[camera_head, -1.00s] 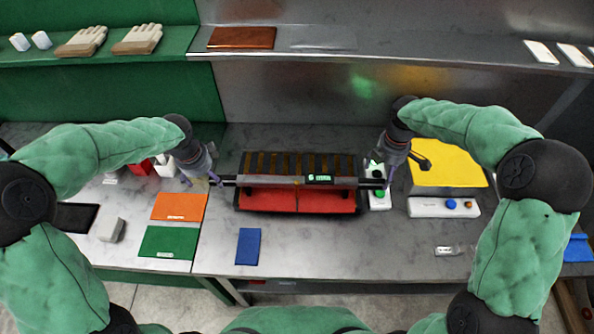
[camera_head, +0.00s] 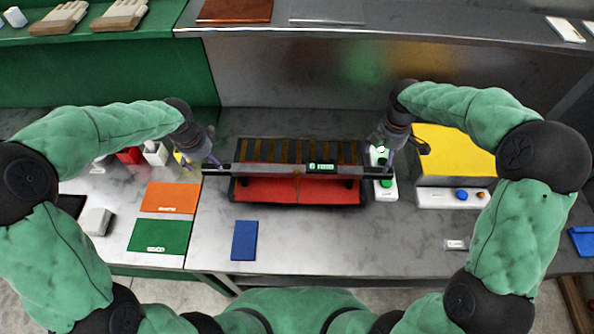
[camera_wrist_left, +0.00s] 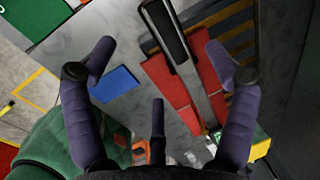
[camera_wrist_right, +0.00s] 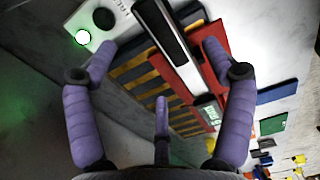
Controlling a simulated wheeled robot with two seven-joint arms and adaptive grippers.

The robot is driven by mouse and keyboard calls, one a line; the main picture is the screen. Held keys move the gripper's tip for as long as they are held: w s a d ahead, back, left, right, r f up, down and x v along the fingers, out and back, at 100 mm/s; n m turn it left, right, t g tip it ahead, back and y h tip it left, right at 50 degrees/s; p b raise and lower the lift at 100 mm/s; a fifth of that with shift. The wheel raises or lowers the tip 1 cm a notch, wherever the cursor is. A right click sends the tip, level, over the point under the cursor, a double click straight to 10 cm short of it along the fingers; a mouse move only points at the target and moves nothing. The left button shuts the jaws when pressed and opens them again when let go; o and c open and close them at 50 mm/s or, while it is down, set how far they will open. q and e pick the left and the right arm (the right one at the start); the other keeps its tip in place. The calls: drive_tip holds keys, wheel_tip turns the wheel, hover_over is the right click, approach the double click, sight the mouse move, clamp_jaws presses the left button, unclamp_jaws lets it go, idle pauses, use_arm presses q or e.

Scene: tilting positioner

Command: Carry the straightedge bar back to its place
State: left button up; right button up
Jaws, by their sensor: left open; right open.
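The straightedge bar (camera_head: 275,169) is long and grey with black ends and a small lit green display. It lies level across the tilting positioner, along the line between its red front plate (camera_head: 262,190) and its dark slotted rear. My left gripper (camera_head: 207,162) is open at the bar's left end; the black end shows between its spread fingers in the left wrist view (camera_wrist_left: 160,47). My right gripper (camera_head: 387,160) is open at the right end; that black end shows between its fingers in the right wrist view (camera_wrist_right: 158,47). Finger contact is unclear.
A white button box (camera_head: 383,187) stands close by the bar's right end. A yellow sloped block (camera_head: 455,150) and a white control box (camera_head: 450,197) are further right. A shelf (camera_head: 400,35) runs behind.

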sight(214, 169)
use_arm(q)
drive_tip(key=f, duration=0.3)
drive_tip(key=w+f, duration=0.1)
drive_tip(key=f, duration=0.2)
drive_tip(key=w+f, duration=0.1)
drive_tip(key=f, duration=0.3)
use_arm(e)
wheel_tip(214, 169, down, 10)
drive_tip(key=shift+f, duration=0.15)
use_arm(q)
clamp_jaws()
use_arm(e)
clamp_jaws()
use_arm(q)
drive_tip(key=shift+w+r, duration=0.15)
drive_tip(key=shift+r, duration=0.05)
use_arm(e)
drive_tip(key=shift+w+r, duration=0.15)
drive_tip(key=shift+r, duration=0.05)
